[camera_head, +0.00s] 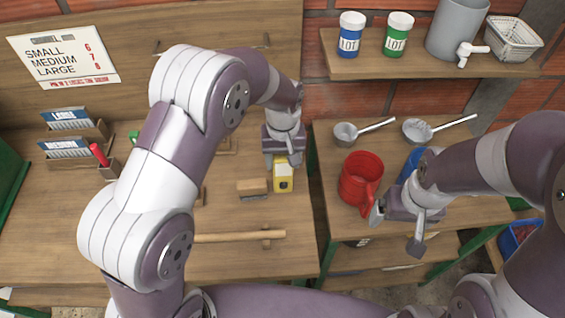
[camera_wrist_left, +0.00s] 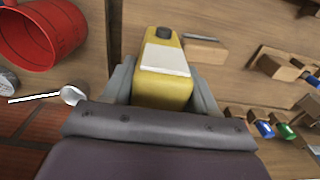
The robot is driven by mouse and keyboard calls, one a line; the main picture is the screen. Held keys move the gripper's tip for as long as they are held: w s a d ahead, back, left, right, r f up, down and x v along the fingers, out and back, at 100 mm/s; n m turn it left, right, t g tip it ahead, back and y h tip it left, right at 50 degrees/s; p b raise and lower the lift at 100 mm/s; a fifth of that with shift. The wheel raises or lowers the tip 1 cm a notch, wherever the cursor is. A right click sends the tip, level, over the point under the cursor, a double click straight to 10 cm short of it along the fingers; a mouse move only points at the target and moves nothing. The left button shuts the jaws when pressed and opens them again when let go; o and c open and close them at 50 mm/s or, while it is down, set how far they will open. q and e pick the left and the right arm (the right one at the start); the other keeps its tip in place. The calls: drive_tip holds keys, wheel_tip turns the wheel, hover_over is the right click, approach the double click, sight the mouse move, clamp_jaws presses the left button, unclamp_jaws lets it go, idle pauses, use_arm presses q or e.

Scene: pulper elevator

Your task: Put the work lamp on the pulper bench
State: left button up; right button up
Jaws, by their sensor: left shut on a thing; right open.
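The work lamp, as I take it, is a yellow block-like thing (camera_head: 283,180) with a dark round spot. In the left wrist view the lamp (camera_wrist_left: 163,88) shows a white panel and a black knob. My left gripper (camera_head: 282,159) is shut on it, with a finger on each side, over the right part of the left wooden bench (camera_head: 240,262). I cannot tell whether the lamp touches the bench. My right gripper (camera_head: 396,230) is open, close to the red jug on the right wooden bench (camera_head: 330,148). Which bench is the pulper bench is not marked.
A wooden block (camera_head: 252,187) sits just left of the lamp. A red jug (camera_head: 358,180), a blue cup (camera_head: 411,163) and two ladles (camera_head: 346,132) stand on the right bench. A gap separates the benches. A shelf (camera_head: 350,66) with jars hangs above.

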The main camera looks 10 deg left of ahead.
use_arm(q)
drive_tip(key=shift+w+a+f, duration=0.1)
drive_tip(key=shift+w+f, duration=0.15)
wheel_tip(320, 180, down, 4)
drive_tip(key=shift+s+a+r+p, duration=0.1)
drive_tip(key=shift+a+r+p, duration=0.05)
drive_tip(key=shift+p, duration=0.5)
drive_tip(key=shift+f, duration=0.25)
drive_tip(key=o, duration=1.2)
drive_tip(key=shift+r, duration=0.5)
wheel_tip(320, 180, up, 10)
drive_tip(key=shift+r+b, duration=0.15)
drive_tip(key=shift+b, duration=0.85)
drive_tip(key=shift+r, duration=0.55)
drive_tip(key=s+a+f+m, duration=0.1)
drive_tip(key=s+a, duration=0.4)
drive_tip(key=s, duration=0.3)
drive_tip(key=s+a+f+m+t, duration=0.1)
drive_tip(key=s+a, duration=0.5)
drive_tip(key=s, duration=0.2)
drive_tip(key=shift+a+f, duration=0.15)
